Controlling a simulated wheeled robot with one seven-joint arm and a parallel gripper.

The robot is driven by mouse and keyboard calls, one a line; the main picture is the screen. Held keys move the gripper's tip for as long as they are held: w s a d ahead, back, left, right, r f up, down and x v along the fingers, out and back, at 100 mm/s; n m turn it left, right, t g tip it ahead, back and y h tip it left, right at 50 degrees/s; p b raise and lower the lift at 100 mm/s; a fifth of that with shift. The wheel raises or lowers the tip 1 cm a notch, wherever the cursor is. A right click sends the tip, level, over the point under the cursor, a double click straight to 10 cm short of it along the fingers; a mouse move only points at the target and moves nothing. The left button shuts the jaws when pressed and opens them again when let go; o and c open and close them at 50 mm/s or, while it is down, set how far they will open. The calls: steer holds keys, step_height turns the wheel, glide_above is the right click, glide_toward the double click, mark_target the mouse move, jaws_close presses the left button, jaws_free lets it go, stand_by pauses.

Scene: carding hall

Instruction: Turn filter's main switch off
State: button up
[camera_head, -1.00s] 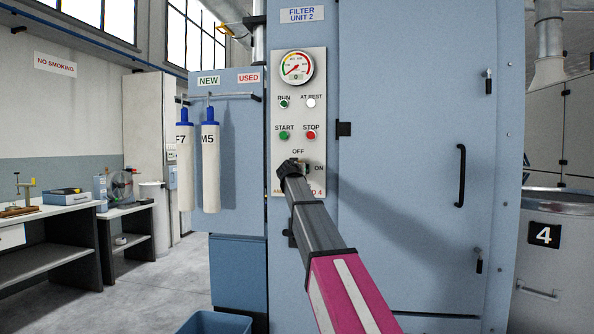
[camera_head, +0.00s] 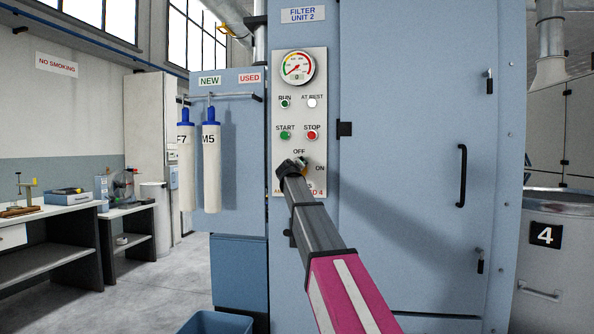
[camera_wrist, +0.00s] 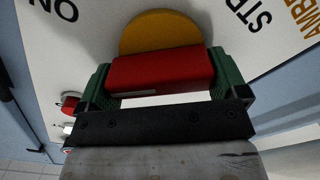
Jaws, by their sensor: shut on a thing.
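The main switch is a red handle (camera_wrist: 160,73) on a yellow disc (camera_wrist: 160,32), seen close in the wrist view. My gripper (camera_wrist: 168,85) is shut on the red handle, with one green finger at each end of it. In the head view my gripper (camera_head: 294,165) is at the lower part of the white control panel (camera_head: 312,225), between and below the OFF label (camera_head: 299,151) and left of the ON label (camera_head: 320,168). The fingers tilt up toward OFF. My arm and gripper hide most of the switch there.
Above the switch are a green START button (camera_head: 285,135), a red STOP button (camera_head: 312,135), two lamps and a round gauge (camera_head: 297,68). Filter cartridges (camera_head: 211,170) hang at the left. The cabinet door (camera_head: 415,120) with its black handle (camera_head: 462,176) is at the right.

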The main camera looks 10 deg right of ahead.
steer(key=n, duration=0.4)
steer(key=shift+a+f+n, duration=0.1)
steer(key=shift+a+n, duration=0.05)
steer(key=shift+n, duration=0.15)
steer(key=shift+w+a+f+n, duration=0.1)
steer(key=shift+f+n, duration=0.05)
steer(key=shift+n, duration=2.05)
steer(key=o, duration=0.6)
steer(key=v, duration=1.1)
